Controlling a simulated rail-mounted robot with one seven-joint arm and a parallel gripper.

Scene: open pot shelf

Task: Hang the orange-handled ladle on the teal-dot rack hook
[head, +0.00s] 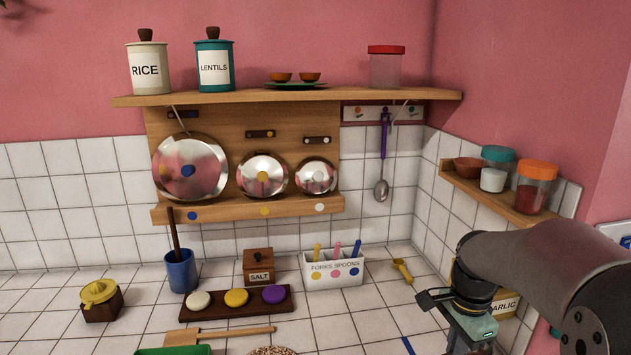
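The hook rack (347,113) is a pale strip on the wall under the right end of the upper shelf. It carries small coloured dots, and the teal dot (411,110) is near its right end. A purple-handled ladle (382,160) hangs from the middle of the rack. No orange-handled ladle can be made out in this view. My gripper (458,318) is at the lower right, above the counter and well below the rack. Its fingertips are partly cut off and unclear, so I cannot tell whether it holds anything.
A side shelf (480,205) with jars and a bowl is on the right wall, above my arm. A garlic container (505,304) stands behind my gripper. A forks-and-spoons holder (334,270), a yellow scoop (403,270) and a salt box (258,266) are on the counter. Pot lids line the back.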

